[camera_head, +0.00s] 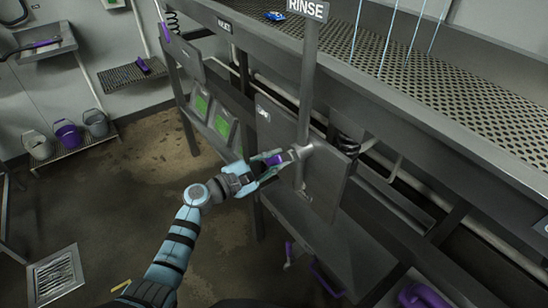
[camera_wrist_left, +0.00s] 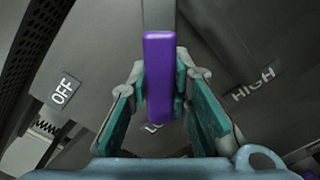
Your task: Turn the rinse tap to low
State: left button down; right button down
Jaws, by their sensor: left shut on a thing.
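The rinse tap has a purple lever handle (camera_wrist_left: 159,75), which also shows in the head view (camera_head: 273,160). The RINSE sign (camera_head: 308,9) tops the grey post above the tap. My left gripper (camera_wrist_left: 163,92) has its teal pads on both sides of the handle and is shut on it; it also shows in the head view (camera_head: 274,163). In the wrist view the handle hangs straight down over a label that reads "LO", its rest hidden. The OFF label (camera_wrist_left: 65,91) is at left and the HIGH label (camera_wrist_left: 254,84) at right. My right gripper is not in view.
A grey bench with a perforated top (camera_head: 450,95) runs along the right, above the tap. Green panels (camera_head: 212,116) are left of the tap. Buckets (camera_head: 68,134) stand on a rack at far left. The floor left of the arm is mostly clear.

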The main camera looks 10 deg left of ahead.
pick_arm(q)
jog(key=c, duration=1.4)
grip_release()
jog(key=shift+c, duration=0.2)
jog(key=v, duration=1.2)
